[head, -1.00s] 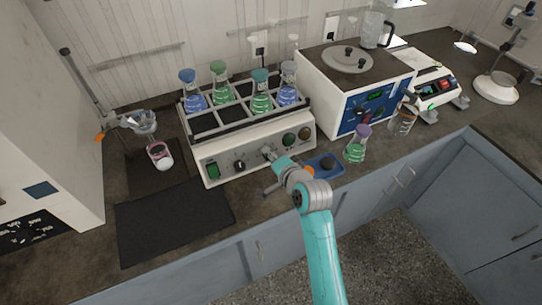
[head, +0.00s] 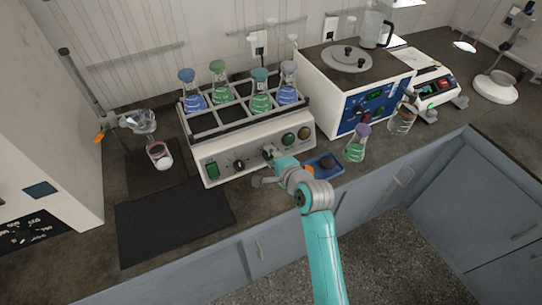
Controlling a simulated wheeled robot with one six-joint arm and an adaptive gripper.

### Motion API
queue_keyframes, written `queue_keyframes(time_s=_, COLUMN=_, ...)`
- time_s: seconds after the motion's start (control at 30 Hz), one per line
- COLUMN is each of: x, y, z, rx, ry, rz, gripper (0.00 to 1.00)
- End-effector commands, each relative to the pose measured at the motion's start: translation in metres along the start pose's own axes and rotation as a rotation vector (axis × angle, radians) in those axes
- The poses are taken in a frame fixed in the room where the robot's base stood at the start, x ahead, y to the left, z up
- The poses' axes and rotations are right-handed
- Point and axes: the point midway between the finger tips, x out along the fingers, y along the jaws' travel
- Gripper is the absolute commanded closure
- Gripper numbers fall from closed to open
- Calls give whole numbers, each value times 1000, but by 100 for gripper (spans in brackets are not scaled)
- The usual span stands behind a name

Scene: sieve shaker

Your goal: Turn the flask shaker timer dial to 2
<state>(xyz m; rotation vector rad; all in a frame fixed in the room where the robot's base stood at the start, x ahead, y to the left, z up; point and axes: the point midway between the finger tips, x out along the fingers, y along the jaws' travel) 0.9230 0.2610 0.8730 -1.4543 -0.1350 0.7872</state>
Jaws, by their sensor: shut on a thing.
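The flask shaker (head: 224,172) is a cream box on the bench with a rack on top holding several stoppered flasks. Its front panel has a green switch (head: 213,170) at the left, a black dial (head: 239,165) with white marks around it, and two round knobs or lamps at the right. My gripper (head: 268,153) is at the panel's middle, right of the black dial, shut on a dial there. The gripper hides that dial and its marks, so its setting cannot be read. Which dial is the timer is too small to read.
A blue tray (head: 340,169) and a green flask (head: 357,147) stand right of my gripper. A white and blue water bath (head: 340,92) stands behind them. A dark mat (head: 175,220) lies clear at the front left.

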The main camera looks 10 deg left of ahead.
Motion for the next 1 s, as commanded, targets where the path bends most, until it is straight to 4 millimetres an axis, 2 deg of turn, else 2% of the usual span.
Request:
queue_keyframes(time_s=0.33, x=0, y=1, z=-1, rx=2, ry=2, rz=2, gripper=100)
queue_keyframes(time_s=0.37, x=0, y=1, z=-1, rx=2, ry=2, rz=2, gripper=60)
queue_keyframes(time_s=0.43, x=0, y=1, z=-1, rx=2, ry=2, rz=2, gripper=43)
queue_keyframes(time_s=0.47, x=0, y=1, z=-1, rx=2, ry=1, rz=2, gripper=40)
queue_keyframes(time_s=0.8, x=-2, y=0, z=0, rx=2, ry=1, rz=0, gripper=40)
queue_keyframes(time_s=1.0, x=-26, y=1, z=-1, rx=2, ry=2, rz=0, gripper=40)
